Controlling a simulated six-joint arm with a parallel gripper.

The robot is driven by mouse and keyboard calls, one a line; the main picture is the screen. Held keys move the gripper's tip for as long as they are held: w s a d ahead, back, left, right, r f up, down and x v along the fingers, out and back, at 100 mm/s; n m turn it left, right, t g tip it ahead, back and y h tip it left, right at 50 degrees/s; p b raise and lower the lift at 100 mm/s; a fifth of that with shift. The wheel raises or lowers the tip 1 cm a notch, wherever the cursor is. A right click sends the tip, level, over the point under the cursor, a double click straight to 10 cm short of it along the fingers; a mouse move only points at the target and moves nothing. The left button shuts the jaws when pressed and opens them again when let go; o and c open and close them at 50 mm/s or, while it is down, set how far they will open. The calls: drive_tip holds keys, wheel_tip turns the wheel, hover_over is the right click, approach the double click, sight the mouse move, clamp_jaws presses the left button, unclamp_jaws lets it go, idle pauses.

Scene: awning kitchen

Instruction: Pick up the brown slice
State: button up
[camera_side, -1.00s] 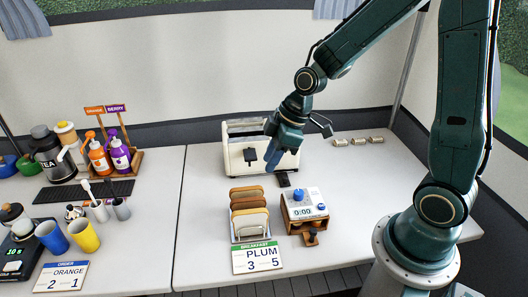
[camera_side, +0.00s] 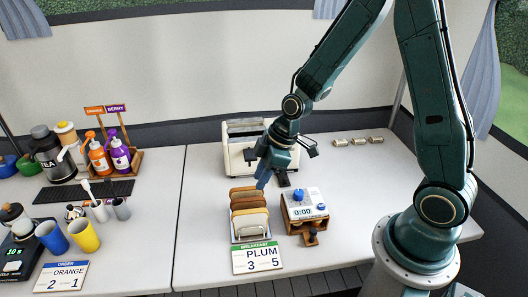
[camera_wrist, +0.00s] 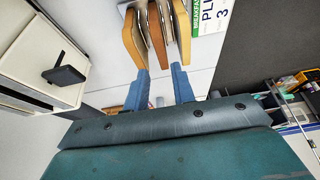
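Several bread slices stand in a rack (camera_side: 237,236) on the table in the side view. Their crusts range from tan to darker brown; a brown slice (camera_side: 249,203) stands among them, towards the back. The front slice (camera_side: 252,223) is paler. In the wrist view, slices with tan to brown crusts (camera_wrist: 157,34) show at the top, edge-on. My gripper (camera_side: 263,181) is just above and behind the rack's back end. Its two blue fingers (camera_wrist: 161,86) are apart with nothing clearly held between them. Contact with the slices cannot be told.
A cream toaster (camera_side: 240,160) stands behind the rack. A timer box (camera_side: 303,205) is close to its right, and a breakfast card (camera_side: 257,257) is in front. Cups and bottles stand at the left. The table's right side is mostly clear.

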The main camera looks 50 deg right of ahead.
sight(250, 199)
drive_tip(key=shift+x, duration=2.3)
drive_tip(key=shift+f, duration=0.15)
drive_tip(key=shift+x, duration=2.5)
drive_tip(key=shift+a, duration=0.1)
drive_tip(key=shift+c, duration=0.4)
drive_tip(key=c, duration=0.5)
